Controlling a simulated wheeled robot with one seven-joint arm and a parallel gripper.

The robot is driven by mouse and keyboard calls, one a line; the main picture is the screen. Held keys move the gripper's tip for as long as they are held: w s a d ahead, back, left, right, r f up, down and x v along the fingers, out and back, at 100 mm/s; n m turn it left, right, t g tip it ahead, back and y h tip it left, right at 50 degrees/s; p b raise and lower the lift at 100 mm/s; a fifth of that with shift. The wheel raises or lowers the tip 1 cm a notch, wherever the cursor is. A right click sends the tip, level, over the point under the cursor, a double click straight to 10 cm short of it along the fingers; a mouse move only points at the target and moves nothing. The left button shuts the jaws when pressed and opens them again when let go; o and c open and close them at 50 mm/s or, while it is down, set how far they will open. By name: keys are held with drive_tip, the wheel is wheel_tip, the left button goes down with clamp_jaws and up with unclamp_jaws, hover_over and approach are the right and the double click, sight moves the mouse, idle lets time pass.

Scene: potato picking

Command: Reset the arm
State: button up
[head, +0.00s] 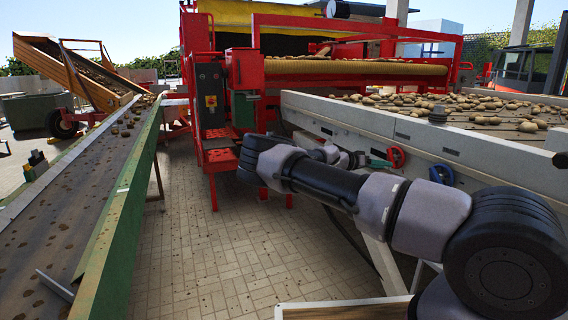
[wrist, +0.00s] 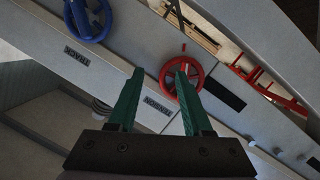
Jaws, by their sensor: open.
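My arm reaches across the head view from the lower right and bends back at the elbow. My gripper (head: 380,163) shows small, with its green fingers near the grey side wall of the potato conveyor (head: 440,153). In the wrist view my gripper (wrist: 160,75) has its two green fingers spread apart with nothing between them. A red handwheel (wrist: 193,68) lies beyond the fingertips, partly covered by the right finger. I cannot tell whether the fingers touch it.
A blue handwheel (head: 441,174) is right of the red handwheel (head: 397,157) on the conveyor wall. Potatoes (head: 480,105) lie on the conveyor. A red machine (head: 215,130) stands behind, and a green-sided belt (head: 115,200) runs at left. Tiled floor (head: 220,260) between them is clear.

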drive_tip(key=s+d+r+m+g+y, duration=0.2)
drive_tip(key=s+g+y, duration=0.2)
drive_tip(key=s+y, duration=0.75)
drive_tip(key=s+a+r+n+t+y, duration=0.2)
drive_tip(key=s+a+r+y, duration=0.1)
drive_tip(key=s+a+r, duration=0.45)
drive_tip(key=s+a+r+n+t+y, duration=0.15)
drive_tip(key=s+a+r, duration=0.25)
drive_tip(key=s+r, duration=0.5)
drive_tip(key=s+a+r+n+t, duration=0.2)
drive_tip(key=s+a+r, duration=0.1)
drive_tip(key=s+r, duration=0.2)
drive_tip(key=s+a+r+n+t+y, duration=0.1)
drive_tip(key=s+a+r+n+t, duration=0.1)
drive_tip(key=s+r, duration=0.3)
drive_tip(key=s+a, duration=0.1)
drive_tip(key=s, duration=0.2)
drive_tip(key=shift+s+a+t+y, duration=0.3)
drive_tip(key=shift+s+t, duration=0.05)
